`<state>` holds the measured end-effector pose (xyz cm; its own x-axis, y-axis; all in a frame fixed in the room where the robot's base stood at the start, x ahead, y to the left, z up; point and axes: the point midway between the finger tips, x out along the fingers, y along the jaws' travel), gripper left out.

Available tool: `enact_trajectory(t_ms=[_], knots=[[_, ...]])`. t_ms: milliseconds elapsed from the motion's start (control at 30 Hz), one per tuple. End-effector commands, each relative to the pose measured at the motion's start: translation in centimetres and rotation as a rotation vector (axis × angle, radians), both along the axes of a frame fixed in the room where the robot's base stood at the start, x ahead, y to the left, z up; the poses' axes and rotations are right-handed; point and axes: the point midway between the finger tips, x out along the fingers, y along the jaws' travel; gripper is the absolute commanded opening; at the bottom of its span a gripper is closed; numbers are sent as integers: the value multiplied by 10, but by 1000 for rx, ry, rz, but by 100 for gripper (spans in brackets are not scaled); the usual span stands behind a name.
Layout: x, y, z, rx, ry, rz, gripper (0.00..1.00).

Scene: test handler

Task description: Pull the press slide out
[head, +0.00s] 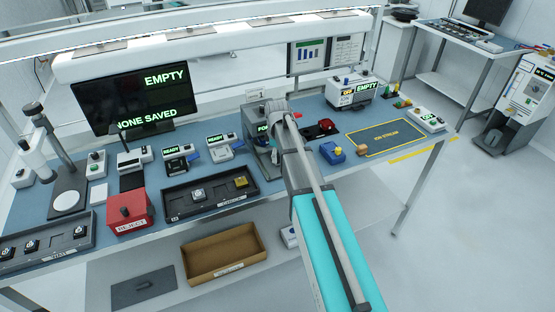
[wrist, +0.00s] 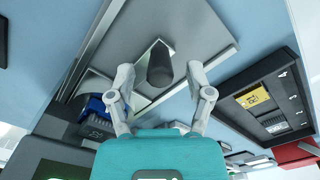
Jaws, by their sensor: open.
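The press (head: 263,140) stands in the middle of the bench in the head view, partly hidden by my arm. In the wrist view a dark round handle (wrist: 160,62) stands out in front of a grey plate (wrist: 205,22), which seems to be part of the press slide. My gripper (wrist: 160,76) is open, one finger on each side of the handle. I see gaps between the fingers and the handle; contact is not visible.
A black tray (head: 172,205) with a few chips lies just left of the press; it also shows in the wrist view (wrist: 262,120). A red reject box (head: 130,212) is further left. A blue device (head: 332,153) stands right of my arm.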

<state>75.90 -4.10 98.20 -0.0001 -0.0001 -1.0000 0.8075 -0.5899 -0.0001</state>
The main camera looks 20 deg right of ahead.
Motion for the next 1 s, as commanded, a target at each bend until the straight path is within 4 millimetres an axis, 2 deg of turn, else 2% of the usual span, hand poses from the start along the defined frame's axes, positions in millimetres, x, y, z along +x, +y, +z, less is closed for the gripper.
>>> enact_trajectory(t_ms=[500,867,1000], knots=[[0,0,-5,0,0,0,67],[0,0,-5,0,0,0,0],[0,0,-5,0,0,0,0]])
